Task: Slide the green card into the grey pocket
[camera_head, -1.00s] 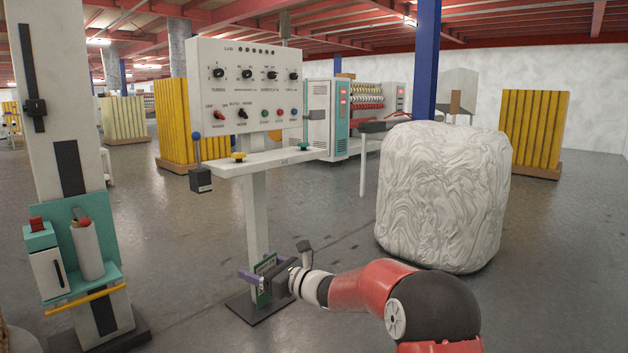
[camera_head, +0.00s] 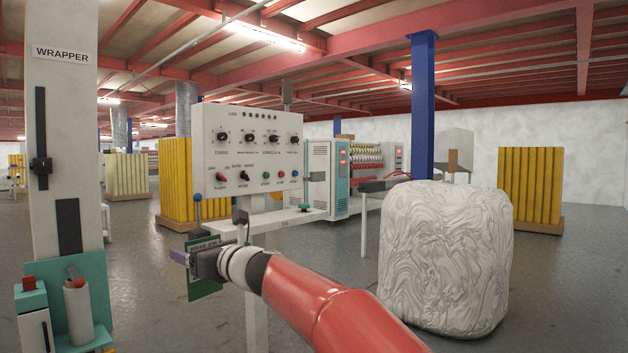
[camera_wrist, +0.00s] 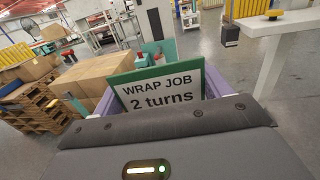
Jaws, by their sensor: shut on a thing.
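The green card (camera_head: 204,290) has a white label reading "WRAP JOB 2 turns". My gripper (camera_head: 188,258) is shut on it, in front of the left end of the control stand's shelf. In the wrist view the card (camera_wrist: 160,92) stands between the purple fingers, its label facing the camera and its green border showing along the top. I cannot pick out the grey pocket for sure. The dark box that hangs at the shelf's left end in the earlier picture is now behind my gripper and the card.
The control panel (camera_head: 253,157) stands behind the card, with a white shelf (camera_head: 285,218) and a blue-knobbed lever (camera_head: 197,198). A wrapped white load (camera_head: 445,260) stands to the right. The wrapper column (camera_head: 62,150) with a teal holder (camera_head: 98,312) is at the left.

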